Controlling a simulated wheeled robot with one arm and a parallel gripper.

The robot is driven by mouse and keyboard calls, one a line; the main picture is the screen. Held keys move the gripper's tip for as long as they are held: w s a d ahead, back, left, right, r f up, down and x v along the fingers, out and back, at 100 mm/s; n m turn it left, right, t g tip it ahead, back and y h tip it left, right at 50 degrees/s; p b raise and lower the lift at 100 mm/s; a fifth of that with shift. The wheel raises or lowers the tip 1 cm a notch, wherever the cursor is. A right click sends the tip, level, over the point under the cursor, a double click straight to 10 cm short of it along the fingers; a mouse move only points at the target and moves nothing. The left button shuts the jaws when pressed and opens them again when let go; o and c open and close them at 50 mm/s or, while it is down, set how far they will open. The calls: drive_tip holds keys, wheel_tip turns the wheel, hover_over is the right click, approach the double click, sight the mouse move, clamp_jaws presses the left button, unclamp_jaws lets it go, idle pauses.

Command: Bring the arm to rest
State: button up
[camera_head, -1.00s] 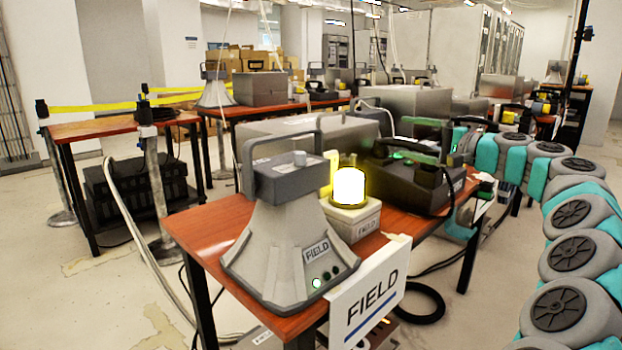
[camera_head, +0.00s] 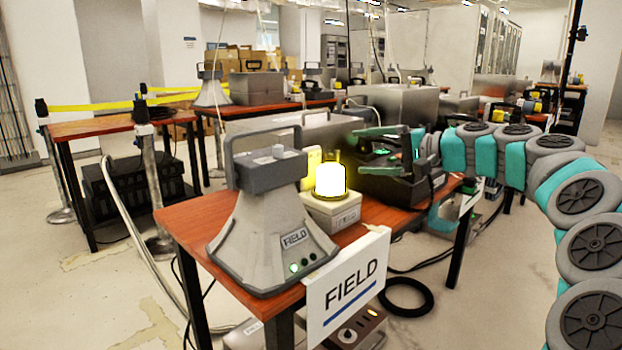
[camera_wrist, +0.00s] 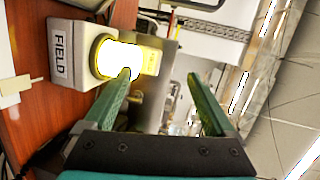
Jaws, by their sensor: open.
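My gripper (camera_head: 372,145) is open, its two green fingers spread and pointing left above the FIELD table. In the wrist view the fingers (camera_wrist: 158,76) have nothing held between them. My grey and teal arm (camera_head: 508,155) reaches in from the right, bending over at the upper right. A glowing yellow lamp (camera_head: 331,181) on a pale FIELD box (camera_head: 335,213) stands to the left of the fingertips, and it also shows at upper left in the wrist view (camera_wrist: 112,58). A dark case (camera_head: 400,185) lies behind and below the gripper, partly hidden by it.
A grey FIELD horn unit (camera_head: 272,232) stands at the front of the wooden table (camera_head: 190,215), by a FIELD sign (camera_head: 346,283). Large grey boxes stand behind. Another table (camera_head: 95,128) is at left, with open floor between. A black cable coil (camera_head: 405,294) lies on the floor.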

drive_tip(key=s+a+f+n+g+h, duration=0.2)
drive_tip(key=s+a+f, duration=0.25)
drive_tip(key=s, duration=0.35)
drive_tip(key=s+a+f+n+g+h, duration=0.1)
drive_tip(key=s+a+f+g, duration=0.3)
drive_tip(key=s, duration=0.3)
drive_tip(key=s+a+f+n+g+h, duration=0.1)
drive_tip(key=s+a+f+n+h, duration=0.1)
drive_tip(key=s+a+f, duration=0.35)
drive_tip(key=s+d+f+g+h, duration=0.1)
drive_tip(key=s+d+f+h, duration=0.1)
drive_tip(key=s+d+f, duration=0.3)
drive_tip(key=s+d+f+g+h, duration=0.1)
drive_tip(key=s+d+f+h, duration=0.2)
drive_tip(key=s, duration=1)
drive_tip(key=s+d+f+g+h, duration=0.1)
drive_tip(key=s+d+f+h, duration=0.2)
drive_tip(key=s+d+f, duration=0.5)
wheel_tip(320, 180, down, 2)
drive_tip(key=shift+s+d+f+n+g, duration=0.15)
drive_tip(key=shift+s+d+n+g, duration=0.2)
drive_tip(key=shift+s, duration=0.65)
